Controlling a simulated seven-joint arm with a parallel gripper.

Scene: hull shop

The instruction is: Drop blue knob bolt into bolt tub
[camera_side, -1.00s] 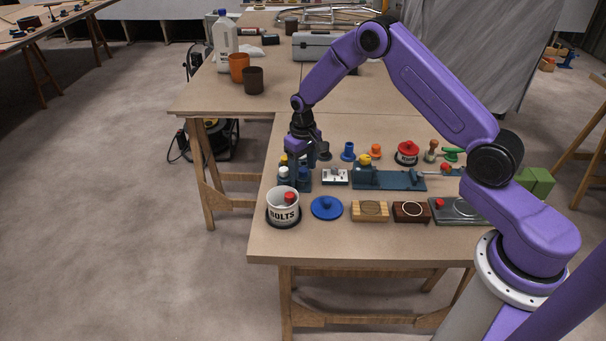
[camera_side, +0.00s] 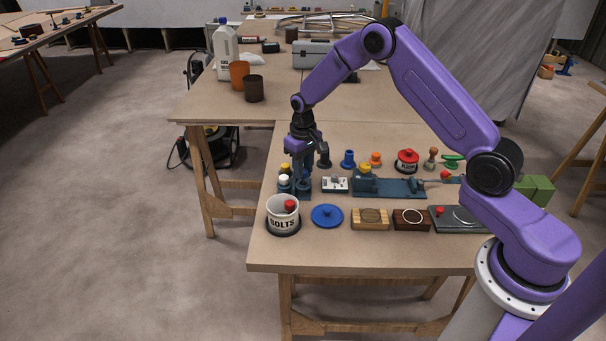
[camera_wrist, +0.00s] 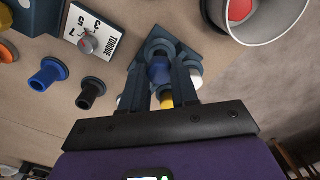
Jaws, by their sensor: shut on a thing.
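The blue knob bolt (camera_wrist: 158,73) is between the fingers of my gripper (camera_wrist: 165,84) in the wrist view; the jaws are shut on it. It is at the dark blue-grey rack (camera_wrist: 158,36), among white and yellow knobs, and its lower part is hidden. In the side view my gripper (camera_side: 303,184) is low over the rack, and the blue knob cannot be made out. The white bolt tub (camera_side: 283,217), lettered BOLTS, stands open in front of the rack with a red knob inside. The tub also shows in the wrist view (camera_wrist: 268,32).
A blue lid (camera_side: 327,215) lies right of the tub. A torque box (camera_side: 335,184) stands right of the rack, with a blue-grey fixture (camera_side: 400,188) beyond it. Wooden blocks (camera_side: 370,218) line the front. The table's left edge is close to the tub.

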